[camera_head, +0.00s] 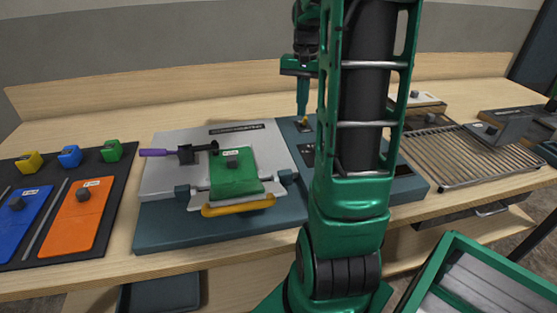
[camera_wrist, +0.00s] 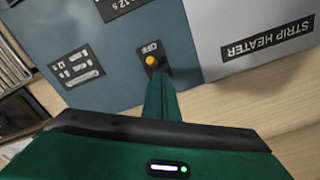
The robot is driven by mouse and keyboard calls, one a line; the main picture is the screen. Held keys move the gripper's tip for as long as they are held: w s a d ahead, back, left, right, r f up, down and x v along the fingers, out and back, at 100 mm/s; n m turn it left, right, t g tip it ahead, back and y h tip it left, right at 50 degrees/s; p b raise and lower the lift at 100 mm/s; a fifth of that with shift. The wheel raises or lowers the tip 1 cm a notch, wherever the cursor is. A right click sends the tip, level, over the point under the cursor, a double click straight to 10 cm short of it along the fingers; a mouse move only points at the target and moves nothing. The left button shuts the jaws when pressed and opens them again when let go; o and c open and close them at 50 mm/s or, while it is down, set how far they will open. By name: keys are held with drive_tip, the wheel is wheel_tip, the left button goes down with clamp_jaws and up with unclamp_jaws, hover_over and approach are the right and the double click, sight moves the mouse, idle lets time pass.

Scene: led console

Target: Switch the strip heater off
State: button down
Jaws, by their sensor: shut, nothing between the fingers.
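The strip heater is a blue-grey console (camera_head: 150,236) with a light grey plate (camera_head: 165,140); its "STRIP HEATER" label (camera_wrist: 268,40) shows in the wrist view. A small yellow switch knob (camera_wrist: 152,60) sits on a dark plate beside the printed word "OFF". It also shows in the head view (camera_head: 305,121), at the far edge of the console. My gripper (camera_wrist: 158,78) is shut and empty, its fingertips right at the yellow knob. I cannot tell whether they touch it. Part of the console is hidden behind my arm in the head view.
A green sheet (camera_head: 236,178) with a yellow front bar (camera_head: 238,205) lies on the console. A purple-handled clamp (camera_head: 165,152) stands over the plate. Blue and orange sheets (camera_head: 82,215) lie on a dark mat at left. A wire rack (camera_head: 465,158) is at right.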

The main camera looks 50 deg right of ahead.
wheel_tip(320, 180, up, 6)
drive_tip(key=shift+w+d+r, duration=0.2)
drive_tip(key=shift+w+r, duration=0.05)
drive_tip(key=shift+w, duration=0.05)
idle(0.5)
drive_tip(key=shift+s, duration=0.15)
idle(0.4)
